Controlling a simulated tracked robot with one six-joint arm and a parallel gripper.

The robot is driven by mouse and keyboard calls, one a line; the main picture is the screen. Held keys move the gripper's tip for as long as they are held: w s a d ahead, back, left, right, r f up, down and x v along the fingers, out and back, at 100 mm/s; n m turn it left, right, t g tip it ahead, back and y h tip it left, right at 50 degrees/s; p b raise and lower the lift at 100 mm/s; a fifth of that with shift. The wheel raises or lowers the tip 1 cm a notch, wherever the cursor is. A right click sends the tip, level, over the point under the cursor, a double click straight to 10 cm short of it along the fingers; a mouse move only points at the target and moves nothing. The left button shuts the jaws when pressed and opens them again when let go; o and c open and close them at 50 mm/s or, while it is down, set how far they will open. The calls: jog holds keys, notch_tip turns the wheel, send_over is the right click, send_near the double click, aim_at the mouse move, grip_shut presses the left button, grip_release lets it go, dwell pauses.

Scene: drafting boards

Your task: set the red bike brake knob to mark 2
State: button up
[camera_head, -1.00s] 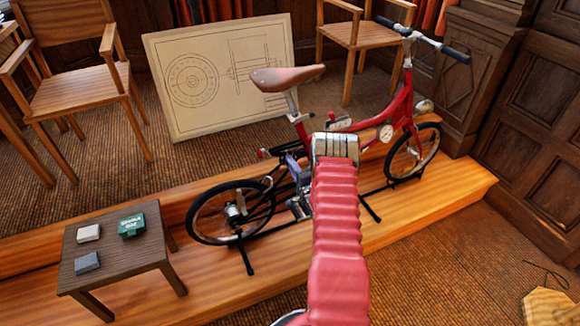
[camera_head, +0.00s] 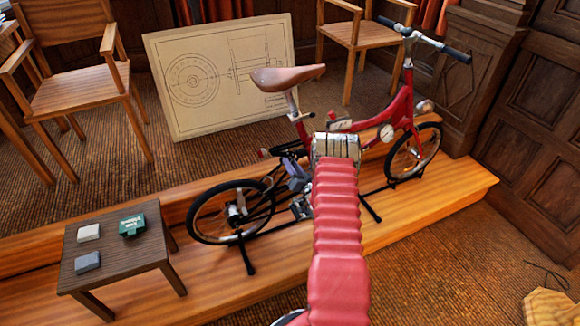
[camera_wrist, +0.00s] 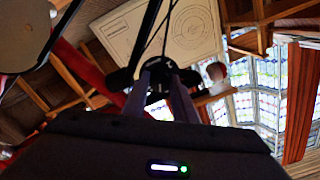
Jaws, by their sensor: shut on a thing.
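The red bike (camera_head: 400,112) stands on a wooden platform, with a brown saddle and a dark rear wheel. In the wrist view a dark round knob (camera_wrist: 157,86) sits between the two fingers of my gripper (camera_wrist: 160,75), which is shut on it. A thin dark rod or cable runs up from beside it. The mark that the knob points to cannot be read. In the head view my pink arm hides part of the bike's middle. My gripper (camera_head: 298,178) shows only as a small bluish part beside the frame, and the knob is hidden there.
A low dark table (camera_head: 115,262) with a green box (camera_head: 132,226) and two small blocks stands at front left. A drawing board (camera_head: 222,75) leans behind the bike. Wooden chairs (camera_head: 80,85) stand at the back. The carpet at front right is mostly clear.

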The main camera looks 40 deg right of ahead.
jog(key=shift+a+f+n, duration=0.1)
jog(key=shift+n, duration=3.9)
jog(key=shift+a+f+n, duration=0.1)
jog(key=shift+n, duration=3.9)
jog(key=o, duration=1)
jog(key=shift+d+r, duration=0.1)
jog(key=shift+d, duration=0.1)
jog(key=shift+s, duration=0.1)
jog(key=v, duration=1.3)
jog(key=shift+s+a, duration=0.15)
jog(key=shift+s, duration=0.15)
